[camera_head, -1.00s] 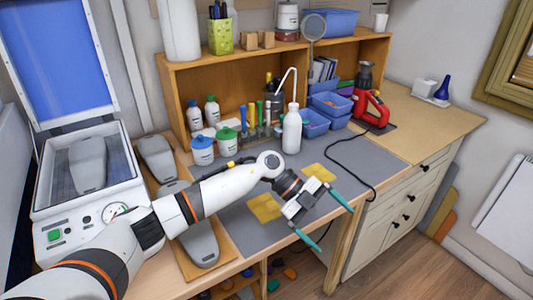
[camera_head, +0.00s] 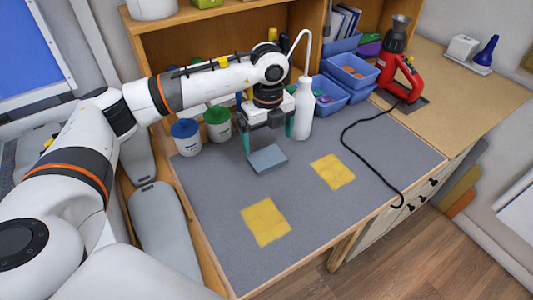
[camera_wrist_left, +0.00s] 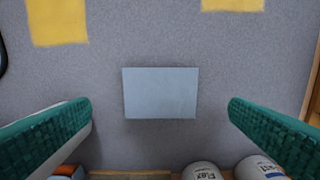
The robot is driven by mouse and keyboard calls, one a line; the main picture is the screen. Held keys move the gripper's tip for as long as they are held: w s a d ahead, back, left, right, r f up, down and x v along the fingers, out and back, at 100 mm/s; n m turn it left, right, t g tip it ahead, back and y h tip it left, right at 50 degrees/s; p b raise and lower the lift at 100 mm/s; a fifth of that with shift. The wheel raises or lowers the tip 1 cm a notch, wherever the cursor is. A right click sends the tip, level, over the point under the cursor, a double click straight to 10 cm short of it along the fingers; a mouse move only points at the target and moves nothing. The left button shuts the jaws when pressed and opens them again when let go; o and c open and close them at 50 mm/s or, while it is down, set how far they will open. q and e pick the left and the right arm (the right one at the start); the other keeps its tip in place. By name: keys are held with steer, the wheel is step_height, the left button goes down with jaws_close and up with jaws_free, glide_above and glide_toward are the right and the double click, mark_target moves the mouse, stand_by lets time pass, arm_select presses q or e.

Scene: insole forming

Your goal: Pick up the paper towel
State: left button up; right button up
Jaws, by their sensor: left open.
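A flat blue-grey rectangle (camera_head: 268,158), which looks like the folded paper towel, lies on the grey mat (camera_head: 215,195) in the head view. It also shows whole in the left wrist view (camera_wrist_left: 160,93), between the two fingers but apart from them. My left gripper (camera_head: 268,140) points down above it, with teal fingers spread wide and nothing between them; the wrist view shows the same open fingers (camera_wrist_left: 160,110). My right gripper is not in view.
Two yellow cloths (camera_head: 265,222) (camera_head: 332,172) lie nearer the front of the mat. A white bottle (camera_head: 302,108) stands close to the right finger. Blue-lidded (camera_head: 187,137) and green-lidded (camera_head: 218,123) jars stand behind left. A black cable (camera_head: 362,158) curves across the right side.

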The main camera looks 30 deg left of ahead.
mark_target(268, 158)
arm_select(q)
steer(key=shift+f, duration=0.5)
steer(key=shift+w+f, duration=0.1)
steer(key=shift+f, duration=0.2)
step_height(268, 158, down, 4)
steer(key=shift+f+p, duration=0.15)
steer(key=shift+p, duration=0.8)
steer(key=shift+f, duration=0.45)
steer(key=shift+c, duration=0.2)
steer(key=c, duration=0.6)
steer(key=shift+c, duration=0.8)
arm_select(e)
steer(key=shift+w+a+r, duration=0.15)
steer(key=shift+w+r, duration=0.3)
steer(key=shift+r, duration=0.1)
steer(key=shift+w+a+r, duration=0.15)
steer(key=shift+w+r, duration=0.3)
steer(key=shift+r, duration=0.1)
